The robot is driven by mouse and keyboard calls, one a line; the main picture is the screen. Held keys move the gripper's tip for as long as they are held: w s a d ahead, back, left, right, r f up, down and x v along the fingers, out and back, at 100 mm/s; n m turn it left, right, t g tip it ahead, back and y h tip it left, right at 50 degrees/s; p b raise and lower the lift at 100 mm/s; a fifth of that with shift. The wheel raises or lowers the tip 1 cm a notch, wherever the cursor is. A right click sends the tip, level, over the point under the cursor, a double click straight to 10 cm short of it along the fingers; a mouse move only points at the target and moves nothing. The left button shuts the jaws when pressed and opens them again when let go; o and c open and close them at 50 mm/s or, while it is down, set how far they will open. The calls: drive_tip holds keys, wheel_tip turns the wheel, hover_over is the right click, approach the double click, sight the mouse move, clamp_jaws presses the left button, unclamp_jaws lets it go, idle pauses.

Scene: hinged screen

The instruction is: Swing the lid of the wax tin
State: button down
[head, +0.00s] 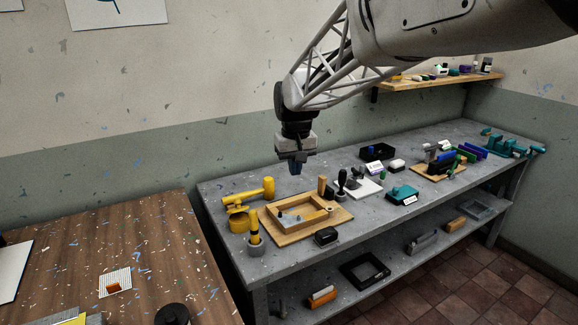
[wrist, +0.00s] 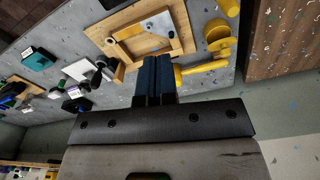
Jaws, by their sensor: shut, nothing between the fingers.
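A round yellow tin (head: 239,224), which I take to be the wax tin, stands at the bench's near left end. A flat yellow disc (head: 236,209), apparently its lid, shows at its back edge, seemingly offset from the body. The tin also shows at the upper right of the wrist view (wrist: 217,29), with the disc (wrist: 223,48) beside it. I cannot make out the hinge. My gripper (head: 296,170) points down, shut and empty, above the back of the bench, right of the tin and well clear of it. Its dark blue fingers show in the wrist view (wrist: 154,75).
A yellow mallet (head: 249,194) lies just behind the tin. Further right are a black box (head: 377,152) and several tools.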

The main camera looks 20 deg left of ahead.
sight(231, 212)
drive_tip(key=w+a+f+n, duration=0.1)
drive_tip(key=a+f, duration=0.3)
drive_tip(key=a, duration=0.7)
drive_tip(key=w+a+f+n, duration=0.1)
drive_tip(key=a+f, duration=0.3)
drive_tip(key=a, duration=0.7)
drive_tip(key=shift+w+g, duration=0.4)
drive_tip(key=shift+w, duration=0.25)
drive_tip(key=shift+f, duration=0.15)
drive_tip(key=shift+f, duration=4.75)
drive_tip(key=shift+f, duration=1.9)
drive_tip(key=shift+r, duration=4.05)
